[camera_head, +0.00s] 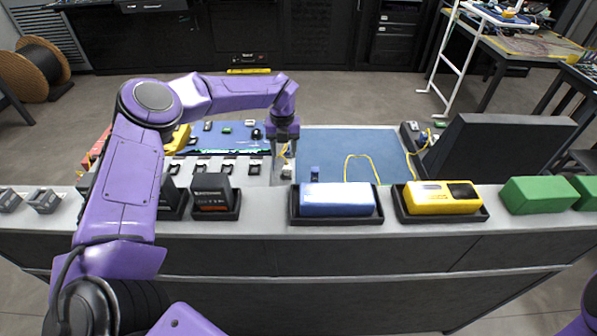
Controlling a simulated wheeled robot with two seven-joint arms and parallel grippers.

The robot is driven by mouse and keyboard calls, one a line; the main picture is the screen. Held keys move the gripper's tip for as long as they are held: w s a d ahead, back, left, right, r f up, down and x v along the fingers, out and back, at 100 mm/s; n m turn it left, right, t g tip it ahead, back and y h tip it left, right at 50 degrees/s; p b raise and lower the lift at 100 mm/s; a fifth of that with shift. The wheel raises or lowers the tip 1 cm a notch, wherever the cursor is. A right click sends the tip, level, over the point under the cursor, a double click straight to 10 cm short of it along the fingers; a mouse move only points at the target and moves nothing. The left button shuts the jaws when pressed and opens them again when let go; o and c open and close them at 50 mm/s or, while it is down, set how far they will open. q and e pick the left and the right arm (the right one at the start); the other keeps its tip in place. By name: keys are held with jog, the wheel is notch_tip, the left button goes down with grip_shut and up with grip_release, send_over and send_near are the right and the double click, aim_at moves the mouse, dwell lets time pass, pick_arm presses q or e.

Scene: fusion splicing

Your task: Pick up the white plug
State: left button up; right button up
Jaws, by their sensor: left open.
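My left gripper (284,151) reaches over the work surface from the left arm and points down, with its fingers apart. A small pale piece (287,171), which may be the white plug, sits right at the fingertips. A bit of yellow cable shows between the fingers. The piece is too small to tell its exact shape or whether the fingers touch it. My right gripper is out of the picture.
A blue mat (336,142) lies right of the gripper, with a yellow cable (352,160) looped on it. Along the front ledge stand a dark box (213,188), a blue-white box (336,198), a yellow device (443,196) and a green box (540,194). A black panel (500,148) rises at right.

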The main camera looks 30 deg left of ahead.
aim_at(287, 165)
pick_arm(q)
jog(key=f+p, duration=0.1)
jog(key=f, duration=0.1)
jog(key=f+p, duration=0.1)
jog(key=f, duration=0.3)
jog(key=shift+d+f+p, duration=0.3)
jog(key=shift+f+p, duration=0.1)
jog(key=shift+w+f, duration=0.1)
jog(key=c, duration=0.4)
grip_shut()
